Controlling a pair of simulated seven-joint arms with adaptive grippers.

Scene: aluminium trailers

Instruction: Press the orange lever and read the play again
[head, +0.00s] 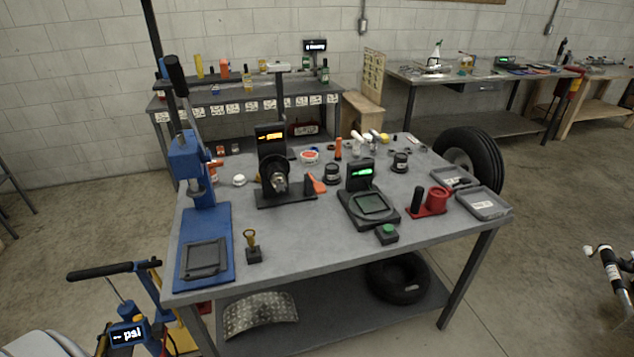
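The orange lever (318,185) is a small paddle at the right side of a black hub fixture (273,180) in the middle of the workbench. The fixture carries a metal hub on its front. A black display (270,137) with lit orange characters stands at the fixture's top; the characters are too small to read. Nothing touches the lever. Neither of my grippers can be made out in the head view.
The grey workbench (330,236) also holds a blue press (205,240), a green-lit gauge (360,176), a green button box (387,233), a red fixture (436,200) and grey trays (484,204). A tyre (470,157) stands behind. The bench's front middle is mostly clear.

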